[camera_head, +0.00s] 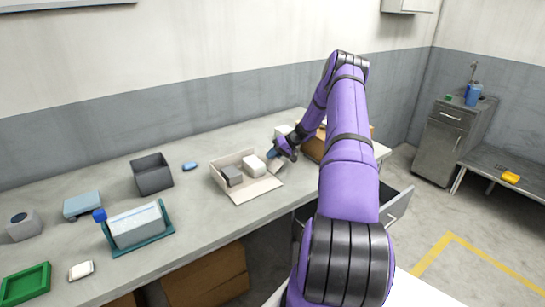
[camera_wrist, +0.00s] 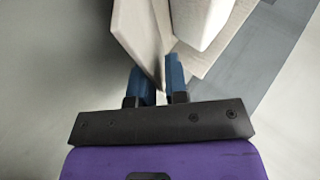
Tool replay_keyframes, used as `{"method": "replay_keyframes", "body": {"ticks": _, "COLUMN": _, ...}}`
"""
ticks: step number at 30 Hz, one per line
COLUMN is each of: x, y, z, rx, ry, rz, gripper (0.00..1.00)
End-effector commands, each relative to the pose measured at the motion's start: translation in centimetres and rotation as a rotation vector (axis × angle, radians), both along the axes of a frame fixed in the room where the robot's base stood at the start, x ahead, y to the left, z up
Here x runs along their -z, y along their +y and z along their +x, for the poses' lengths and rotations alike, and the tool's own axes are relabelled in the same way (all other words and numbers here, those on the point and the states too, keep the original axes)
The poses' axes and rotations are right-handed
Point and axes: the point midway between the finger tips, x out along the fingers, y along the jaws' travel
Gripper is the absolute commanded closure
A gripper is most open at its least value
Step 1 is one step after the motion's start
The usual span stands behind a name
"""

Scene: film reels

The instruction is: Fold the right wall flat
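A low beige carton (camera_head: 238,191) stands open near the table's front edge in the head view, with a grey block (camera_head: 232,175) and a white block (camera_head: 254,165) in it. A flat beige flap lies at its front. My gripper (camera_head: 272,154) is at the carton's right side, by the right wall. In the wrist view my gripper's blue fingertips (camera_wrist: 158,82) are a narrow gap apart. A beige panel, apparently the right wall (camera_wrist: 136,28), reaches down between them. I cannot tell whether they grip it. The right wall is hard to make out in the head view.
A dark grey bin (camera_head: 152,174) and a small blue object (camera_head: 190,166) are left of the carton. A brown box (camera_head: 314,148) stands right behind my gripper. A teal holder (camera_head: 140,246) and a green tray (camera_head: 26,284) are far left. An open drawer (camera_head: 398,206) juts out at right.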

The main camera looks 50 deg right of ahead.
Motion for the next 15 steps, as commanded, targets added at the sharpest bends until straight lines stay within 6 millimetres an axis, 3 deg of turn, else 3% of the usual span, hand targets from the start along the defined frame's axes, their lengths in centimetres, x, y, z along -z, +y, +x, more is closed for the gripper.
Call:
{"method": "replay_keyframes", "body": {"ticks": 10, "x": -0.2, "y": -0.2, "z": -0.2, "rx": 0.001, "ry": 0.000, "rz": -0.001, "gripper": 0.85}}
{"method": "replay_keyframes", "body": {"ticks": 15, "x": -1.5, "y": -1.4, "z": -1.2, "rx": 0.001, "ry": -0.001, "rz": -0.002, "gripper": 0.85}}
